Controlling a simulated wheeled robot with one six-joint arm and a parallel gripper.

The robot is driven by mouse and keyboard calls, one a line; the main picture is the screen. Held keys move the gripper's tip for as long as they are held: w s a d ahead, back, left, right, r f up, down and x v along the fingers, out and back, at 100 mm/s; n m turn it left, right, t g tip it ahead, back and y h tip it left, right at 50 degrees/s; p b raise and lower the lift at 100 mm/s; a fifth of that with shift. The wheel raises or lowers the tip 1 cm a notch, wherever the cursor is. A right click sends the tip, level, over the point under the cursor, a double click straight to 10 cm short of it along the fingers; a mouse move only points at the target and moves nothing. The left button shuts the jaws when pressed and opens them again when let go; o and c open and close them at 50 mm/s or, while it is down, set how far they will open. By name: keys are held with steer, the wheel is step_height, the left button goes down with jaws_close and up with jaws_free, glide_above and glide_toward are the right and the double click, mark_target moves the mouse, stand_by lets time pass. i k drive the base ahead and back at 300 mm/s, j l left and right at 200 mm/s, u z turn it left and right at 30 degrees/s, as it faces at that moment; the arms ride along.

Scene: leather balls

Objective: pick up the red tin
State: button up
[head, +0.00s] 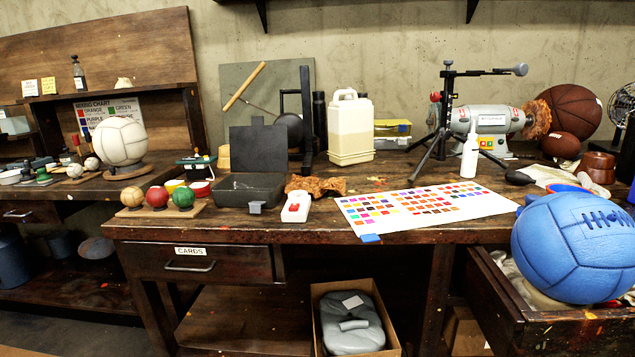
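A small round red tin (201,190), with a pale top, stands on the workbench left of centre. A similar yellow tin (174,186) is just left of it. A board with an orange ball, a red ball (157,197) and a green ball (183,198) lies in front of both tins. The green ball is close to the red tin's lower left in the picture. An open dark grey case (250,190) stands to the right of the red tin. My gripper does not show in this view.
A dark box with a handle (196,166) stands behind the tins. A blue ball (575,248) sits over an open drawer at right.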

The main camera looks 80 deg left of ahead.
mark_target(201, 189)
steer(key=u, duration=3)
